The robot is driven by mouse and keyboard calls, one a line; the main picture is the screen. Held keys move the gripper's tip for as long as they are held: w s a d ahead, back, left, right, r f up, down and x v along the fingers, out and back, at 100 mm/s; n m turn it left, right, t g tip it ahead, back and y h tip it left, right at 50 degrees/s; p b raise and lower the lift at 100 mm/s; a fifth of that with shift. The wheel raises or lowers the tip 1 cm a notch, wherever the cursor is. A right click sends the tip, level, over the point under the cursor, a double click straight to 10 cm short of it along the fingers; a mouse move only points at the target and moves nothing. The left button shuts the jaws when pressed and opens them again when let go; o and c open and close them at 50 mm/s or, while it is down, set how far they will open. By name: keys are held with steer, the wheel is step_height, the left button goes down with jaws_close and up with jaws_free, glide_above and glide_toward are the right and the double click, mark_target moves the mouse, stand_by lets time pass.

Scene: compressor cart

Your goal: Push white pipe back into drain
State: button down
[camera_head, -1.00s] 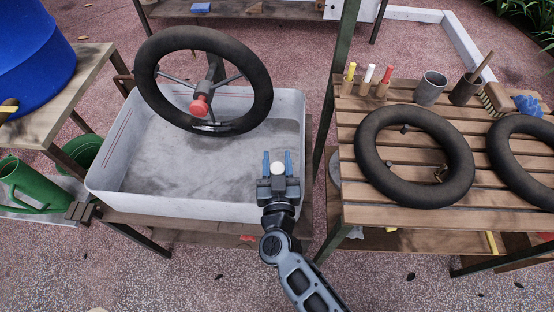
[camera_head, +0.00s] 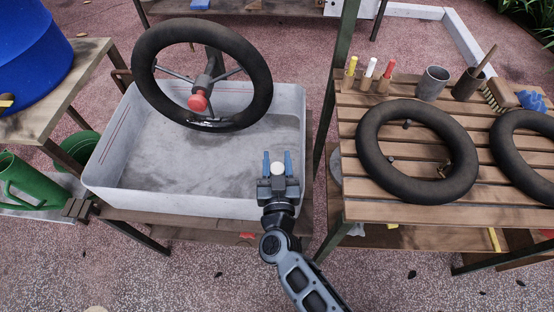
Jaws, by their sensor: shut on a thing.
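A white round-topped piece (camera_head: 278,168), which looks like the end of the white pipe, sits between the blue fingertips of my gripper (camera_head: 278,163). My gripper is shut on it at the front right corner of the grey-white basin (camera_head: 200,203). The lower part of the pipe and the drain are hidden by my gripper, so I cannot tell how deep the pipe sits. The basin floor is grey and stained.
A slatted wooden bench (camera_head: 350,213) at right carries black rings (camera_head: 375,165), a grey cup (camera_head: 433,82), a brush and markers. A blue barrel (camera_head: 30,45) and a green watering can (camera_head: 18,187) stand at left. The basin's left floor is clear.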

steer(key=shift+f, duration=0.35)
steer(key=c, duration=0.5)
jaws_free()
steer(key=shift+s+d, duration=0.15)
steer(key=shift+s, duration=1.8)
steer(key=shift+s+d, duration=0.15)
steer(key=shift+s, duration=1.8)
steer(key=s+d+r, duration=0.3)
steer(key=s+d, duration=0.5)
steer(key=s+d+r, duration=0.3)
steer(key=s+d, duration=0.4)
steer(key=s, duration=0.1)
steer(key=s+d+r+g, duration=0.1)
steer(key=s+d+r, duration=0.1)
steer(key=s+r, duration=0.2)
steer(key=s+d+r+g, duration=0.1)
steer(key=s+d+r, duration=0.2)
steer(key=s+r, duration=0.2)
steer(key=s+d+r+g+h, duration=0.1)
steer(key=s+d+r, duration=0.1)
steer(key=s+r, duration=0.3)
steer(key=shift+s+d+r+m, duration=0.2)
steer(key=shift+s+m, duration=0.2)
steer(key=shift+s, duration=0.25)
